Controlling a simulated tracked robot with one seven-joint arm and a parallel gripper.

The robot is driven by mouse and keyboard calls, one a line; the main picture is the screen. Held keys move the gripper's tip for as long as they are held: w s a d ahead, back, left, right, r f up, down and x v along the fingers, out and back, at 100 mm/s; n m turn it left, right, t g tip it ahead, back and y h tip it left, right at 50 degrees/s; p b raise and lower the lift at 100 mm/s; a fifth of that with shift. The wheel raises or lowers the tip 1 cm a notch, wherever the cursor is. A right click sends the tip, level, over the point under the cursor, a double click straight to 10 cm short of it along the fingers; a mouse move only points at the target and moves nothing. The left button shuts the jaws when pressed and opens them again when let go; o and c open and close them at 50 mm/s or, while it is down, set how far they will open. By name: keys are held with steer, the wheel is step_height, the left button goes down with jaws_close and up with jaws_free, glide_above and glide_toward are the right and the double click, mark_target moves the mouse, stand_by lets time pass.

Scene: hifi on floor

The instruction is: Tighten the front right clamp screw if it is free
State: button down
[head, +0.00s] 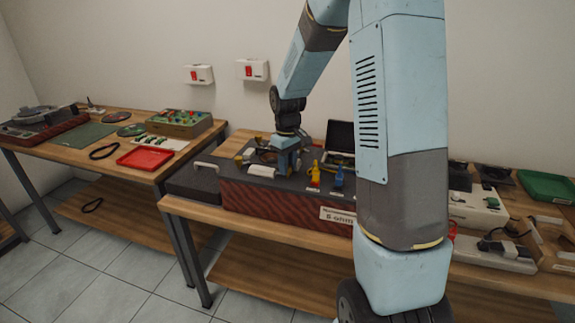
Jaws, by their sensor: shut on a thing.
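My gripper (285,168) is at the end of my pale blue arm, pointing down low over the dark top of a box with a red patterned front (280,204). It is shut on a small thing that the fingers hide. Round dark and metal parts lie just behind and left of the gripper, partly covered by it. I cannot make out the front right clamp screw or tell whether it is free. A yellow and red piece (315,175) and a blue piece (338,178) stand upright on the box, right of the gripper.
A white block (262,171) lies close left of the gripper. A grey case with a handle (194,181) is at the box's left. My arm hides the middle right of the bench. The left table (85,155) holds a red tray (145,158). A green tray (548,186) is far right.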

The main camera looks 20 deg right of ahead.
steer(key=m, duration=0.6)
steer(key=shift+w, duration=0.1)
steer(key=m, duration=0.6)
steer(key=shift+r+m, duration=0.1)
steer(key=shift+m, duration=0.2)
stand_by(0.3)
steer(key=c, duration=0.9)
jaws_free()
step_height(320, 180, up, 14)
steer(key=shift+f, duration=0.25)
